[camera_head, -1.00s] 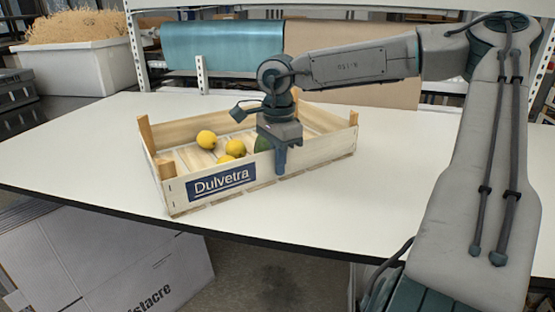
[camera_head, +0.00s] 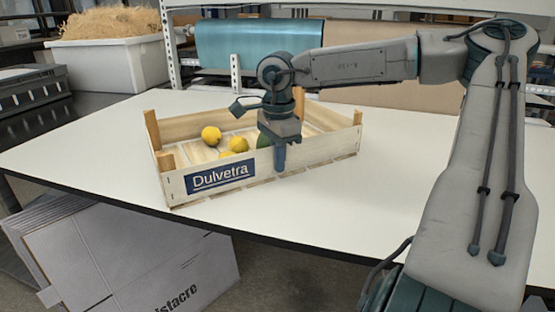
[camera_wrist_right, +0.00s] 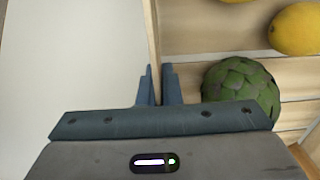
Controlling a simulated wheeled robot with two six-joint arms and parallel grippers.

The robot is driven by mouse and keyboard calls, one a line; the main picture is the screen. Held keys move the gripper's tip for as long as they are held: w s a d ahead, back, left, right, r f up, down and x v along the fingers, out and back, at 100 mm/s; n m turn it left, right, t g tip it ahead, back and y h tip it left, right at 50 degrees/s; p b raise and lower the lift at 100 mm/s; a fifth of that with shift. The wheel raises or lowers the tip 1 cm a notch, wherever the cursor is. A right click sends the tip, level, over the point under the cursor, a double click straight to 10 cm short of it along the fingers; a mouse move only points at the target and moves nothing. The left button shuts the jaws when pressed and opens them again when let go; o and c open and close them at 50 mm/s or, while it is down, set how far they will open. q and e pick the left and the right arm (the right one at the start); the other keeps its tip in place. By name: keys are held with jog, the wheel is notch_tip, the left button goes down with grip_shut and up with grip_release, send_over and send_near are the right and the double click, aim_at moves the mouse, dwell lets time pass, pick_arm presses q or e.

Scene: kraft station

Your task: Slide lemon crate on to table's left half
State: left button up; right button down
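The lemon crate (camera_head: 312,150) is a pale wooden crate with a blue "Dulvetra" label, standing flat on the white table (camera_head: 400,190) near its front edge, left of the picture's middle. Yellow lemons (camera_head: 211,136) lie in it; one also shows in the wrist view (camera_wrist_right: 297,28). A green artichoke (camera_wrist_right: 240,88) lies inside just behind the front wall, mostly hidden in the head view. My right gripper (camera_head: 280,168) points down over the front wall. In the wrist view its fingers (camera_wrist_right: 158,85) are close together on either side of the thin wall, shut on it. My left gripper is out of view.
A white bin of straw (camera_head: 105,60) stands behind the table's left side. A shelf with a blue roll (camera_head: 258,43) and a brown roll is behind the table. A cardboard box (camera_head: 125,260) stands below the front edge. The table right of the crate is clear.

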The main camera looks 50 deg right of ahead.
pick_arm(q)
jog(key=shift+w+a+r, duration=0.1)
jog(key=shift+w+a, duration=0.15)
pick_arm(e)
jog(key=shift+w+a, duration=0.3)
jog(key=shift+w, duration=0.45)
jog(key=c, duration=1.5)
grip_release()
jog(key=shift+c, duration=0.2)
